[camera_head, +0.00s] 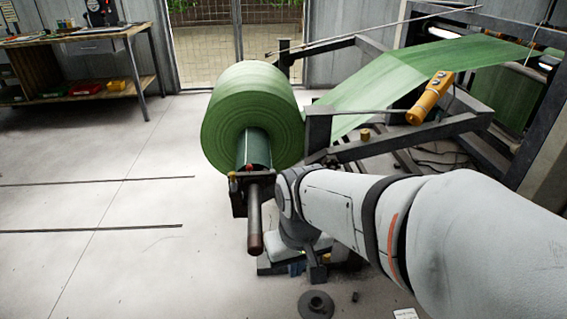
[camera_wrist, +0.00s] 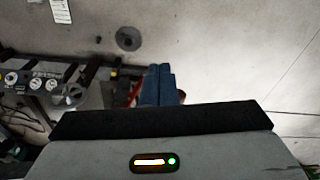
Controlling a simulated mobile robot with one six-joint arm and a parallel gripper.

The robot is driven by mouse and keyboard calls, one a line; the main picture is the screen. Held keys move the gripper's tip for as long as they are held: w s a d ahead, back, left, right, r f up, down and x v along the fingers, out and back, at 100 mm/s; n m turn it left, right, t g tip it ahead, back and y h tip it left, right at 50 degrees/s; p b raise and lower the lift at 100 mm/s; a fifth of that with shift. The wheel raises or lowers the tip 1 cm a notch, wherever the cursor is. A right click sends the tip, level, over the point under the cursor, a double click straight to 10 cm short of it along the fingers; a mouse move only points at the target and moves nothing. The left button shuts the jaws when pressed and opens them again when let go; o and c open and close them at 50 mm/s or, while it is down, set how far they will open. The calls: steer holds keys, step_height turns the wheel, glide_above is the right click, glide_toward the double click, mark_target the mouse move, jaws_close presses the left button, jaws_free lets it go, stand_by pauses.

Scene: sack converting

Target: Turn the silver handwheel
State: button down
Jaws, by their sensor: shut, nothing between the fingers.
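My gripper (camera_wrist: 161,70) shows in the wrist view as two blue-grey fingers side by side, closed with nothing between them. In the head view my arm reaches in from the right and its end hides the gripper. No silver handwheel can be made out clearly in either view. In the wrist view a round silvery part (camera_wrist: 73,96) sits on dark machinery left of my fingers, apart from them. It is too small and blurred to tell whether it is the handwheel. Several round white-faced dials lie farther left.
A large green roll (camera_head: 243,112) sits on a shaft (camera_head: 254,215) left of my arm. A yellow pendant (camera_head: 430,98) hangs over the machine frame. A dark disc (camera_head: 316,303) lies on the floor. A workbench (camera_head: 70,38) stands far left. Floor at left is mostly clear.

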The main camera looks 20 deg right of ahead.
steer(key=w+d+f+n+g+h+p, duration=0.1)
steer(key=w+d+f+n+g+h, duration=0.15)
steer(key=w+d+n, duration=0.5)
steer(key=w+d+f+n+g+h+p, duration=0.1)
steer(key=w+d+f+n+h, duration=0.25)
steer(key=w+n, duration=0.65)
steer(key=w+d+f+n+h, duration=0.2)
steer(key=w+d+f+n, duration=0.5)
steer(key=w+f, duration=0.35)
steer(key=w+d+f+n+h+p, duration=0.1)
steer(key=w+d+f+n+h, duration=0.1)
steer(key=d+f+n, duration=0.3)
steer(key=w+d+f+n+h, duration=0.1)
steer(key=f+n, duration=0.3)
steer(key=f, duration=0.4)
steer(key=b+x, duration=0.3)
steer(key=x, duration=1)
steer(key=shift+d, duration=0.15)
